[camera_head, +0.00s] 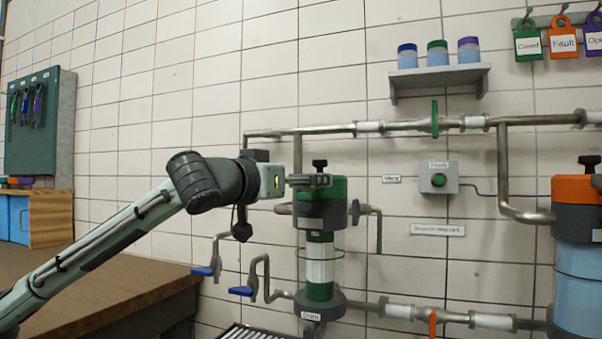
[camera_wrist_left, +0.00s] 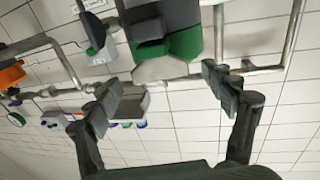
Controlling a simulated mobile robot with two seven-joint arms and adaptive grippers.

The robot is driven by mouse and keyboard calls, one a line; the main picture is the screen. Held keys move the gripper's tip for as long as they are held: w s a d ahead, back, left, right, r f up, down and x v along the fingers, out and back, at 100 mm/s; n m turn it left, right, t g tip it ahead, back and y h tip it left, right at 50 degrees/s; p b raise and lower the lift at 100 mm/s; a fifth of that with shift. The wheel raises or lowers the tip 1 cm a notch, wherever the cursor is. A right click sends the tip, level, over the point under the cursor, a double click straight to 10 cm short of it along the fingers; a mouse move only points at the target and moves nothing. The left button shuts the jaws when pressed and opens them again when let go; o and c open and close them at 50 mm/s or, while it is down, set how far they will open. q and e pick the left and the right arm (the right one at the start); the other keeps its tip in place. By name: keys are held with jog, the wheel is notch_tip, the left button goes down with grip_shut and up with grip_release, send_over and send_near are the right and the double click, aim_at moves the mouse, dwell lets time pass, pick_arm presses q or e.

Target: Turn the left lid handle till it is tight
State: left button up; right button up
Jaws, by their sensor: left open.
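The left filter housing (camera_head: 320,260) stands against the wall, with a green and dark grey lid (camera_head: 330,212). A black lid handle (camera_head: 320,164) sticks up from the lid's top. My left gripper (camera_head: 312,181) reaches in from the left, in front of the lid's upper part and just below the handle. In the left wrist view, the left gripper (camera_wrist_left: 160,78) is open with nothing between its fingers. The green and grey lid (camera_wrist_left: 186,42) shows beyond the fingertips. I cannot tell whether gripper and lid touch. My right gripper is not in view.
Metal pipes (camera_head: 380,127) run around the housing. Blue-handled valves (camera_head: 240,291) are at lower left. An orange-lidded housing (camera_head: 578,220) stands at right. A shelf (camera_head: 440,77) with small jars is above. A wooden bench (camera_head: 110,290) fills the lower left.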

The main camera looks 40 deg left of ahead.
pick_arm(q)
jog(key=shift+w, duration=0.35)
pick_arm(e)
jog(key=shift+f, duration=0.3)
pick_arm(q)
jog(key=c, duration=1.2)
jog(key=shift+o, duration=0.2)
jog(key=m+h, duration=0.2)
jog(key=h, duration=0.1)
jog(key=m+h+b, duration=0.1)
jog(key=h, duration=0.1)
jog(key=shift+a+f, duration=0.15)
jog(key=shift+a, duration=0.15)
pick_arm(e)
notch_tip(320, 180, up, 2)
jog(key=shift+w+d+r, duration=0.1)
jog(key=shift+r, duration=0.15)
pick_arm(q)
jog(key=o, duration=1.2)
jog(key=shift+c, duration=0.2)
